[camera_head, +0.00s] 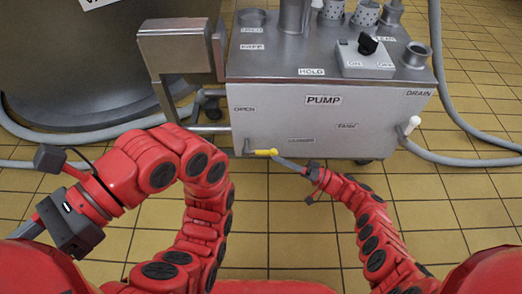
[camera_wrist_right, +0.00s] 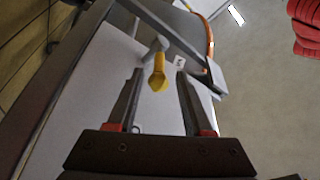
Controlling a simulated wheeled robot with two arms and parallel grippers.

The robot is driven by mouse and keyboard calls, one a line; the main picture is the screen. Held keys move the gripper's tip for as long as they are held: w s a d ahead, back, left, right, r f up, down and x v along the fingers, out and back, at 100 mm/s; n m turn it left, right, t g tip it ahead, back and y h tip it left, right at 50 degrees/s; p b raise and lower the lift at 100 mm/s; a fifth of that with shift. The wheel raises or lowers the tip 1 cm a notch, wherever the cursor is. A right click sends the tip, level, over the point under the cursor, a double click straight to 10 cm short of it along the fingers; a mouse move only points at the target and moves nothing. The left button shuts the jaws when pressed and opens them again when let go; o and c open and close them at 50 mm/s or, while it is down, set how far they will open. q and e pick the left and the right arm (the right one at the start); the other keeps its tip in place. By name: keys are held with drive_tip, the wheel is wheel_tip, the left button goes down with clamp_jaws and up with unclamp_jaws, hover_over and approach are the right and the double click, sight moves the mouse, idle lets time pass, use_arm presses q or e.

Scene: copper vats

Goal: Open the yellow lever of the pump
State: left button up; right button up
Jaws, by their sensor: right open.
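The pump (camera_head: 322,118) is a grey metal box in the head view, with a "PUMP" label on its front. The yellow lever (camera_head: 264,152) sticks out low on its front left, below the "OPEN" label. My right gripper (camera_head: 288,163) is open beside the lever, coming from the lower right. In the right wrist view, the lever's yellow tip (camera_wrist_right: 158,76) shows between the two open fingers, with a gap on each side. My left gripper (camera_head: 68,228) is folded back at the left, away from the pump; its fingers are mostly hidden.
A large metal vat (camera_head: 90,60) stands at the back left. Grey hoses (camera_head: 465,157) run along the tiled floor. The floor in front is clear.

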sight(261, 151)
drive_tip(key=b+x, duration=0.1)
drive_tip(key=x, duration=0.5)
drive_tip(key=shift+w+a, duration=0.15)
drive_tip(key=shift+a, duration=0.1)
clamp_jaws()
idle(1.2)
